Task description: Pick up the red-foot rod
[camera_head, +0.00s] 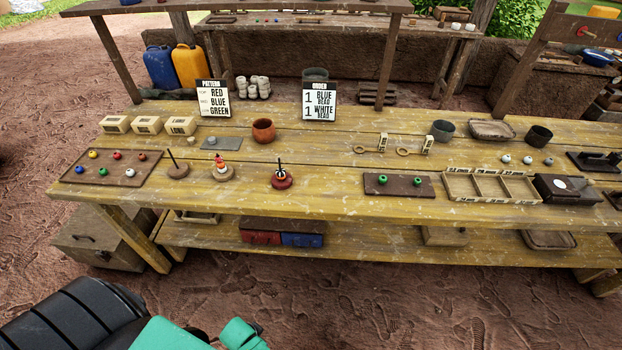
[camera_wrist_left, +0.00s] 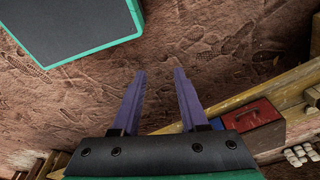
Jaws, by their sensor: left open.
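The rod does not show in the wrist view. My right gripper is not in view.
The yellow wooden table (camera_head: 350,207) has a lower shelf with a red and blue box (camera_head: 283,238). A bead tray (camera_head: 111,168), a clay cup (camera_head: 264,131), a green-bead board (camera_head: 398,185) and sign cards (camera_head: 319,101) surround the rods. Bare ground lies in front.

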